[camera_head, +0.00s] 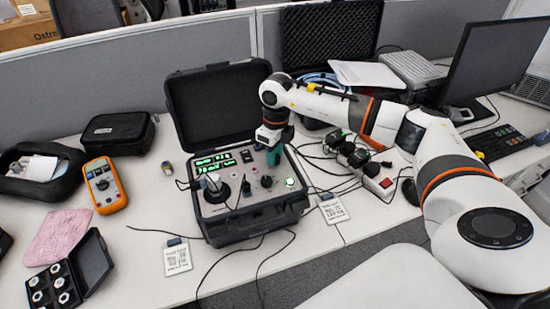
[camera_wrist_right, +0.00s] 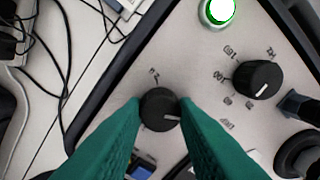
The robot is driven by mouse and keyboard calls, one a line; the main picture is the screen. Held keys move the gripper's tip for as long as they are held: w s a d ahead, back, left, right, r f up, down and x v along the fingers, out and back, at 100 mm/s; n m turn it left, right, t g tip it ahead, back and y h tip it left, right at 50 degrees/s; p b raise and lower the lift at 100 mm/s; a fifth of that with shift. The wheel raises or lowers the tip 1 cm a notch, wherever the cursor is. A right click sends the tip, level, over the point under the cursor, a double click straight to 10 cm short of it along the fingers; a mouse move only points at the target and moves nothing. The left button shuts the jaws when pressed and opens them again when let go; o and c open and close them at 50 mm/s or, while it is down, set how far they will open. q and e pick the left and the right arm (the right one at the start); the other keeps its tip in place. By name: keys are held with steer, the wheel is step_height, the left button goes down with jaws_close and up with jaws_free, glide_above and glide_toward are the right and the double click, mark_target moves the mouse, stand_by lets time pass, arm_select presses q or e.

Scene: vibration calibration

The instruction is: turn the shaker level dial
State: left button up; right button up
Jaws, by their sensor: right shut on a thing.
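A black knob (camera_wrist_right: 158,104) with a white pointer line stands on the grey panel of the calibrator case (camera_head: 262,213). My right gripper (camera_head: 274,157) has its two teal fingers closed on this knob, one on each side, as the right wrist view shows. The pointer line aims to the right there. In the head view the fingers hide the knob. A second black knob (camera_wrist_right: 257,79) sits apart to the right in the right wrist view and also shows in the head view (camera_head: 266,182). My left gripper is out of view.
A lit green button (camera_head: 290,182) and green displays (camera_head: 221,167) are on the panel. The open lid (camera_head: 220,104) rises behind. An orange multimeter (camera_head: 104,185) lies left. Cables and a red-switched power strip (camera_head: 378,185) lie right.

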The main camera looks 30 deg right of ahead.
steer(key=shift+n+b, duration=0.9)
steer(key=shift+n, duration=0.6)
steer(key=o, duration=1)
steer(key=r, duration=0.4)
steer(key=r+b, duration=0.1)
steer(key=r, duration=0.3)
steer(key=r+b, duration=0.1)
steer(key=r, duration=0.3)
steer(key=shift+w+d, duration=0.2)
steer(key=shift+d, duration=0.05)
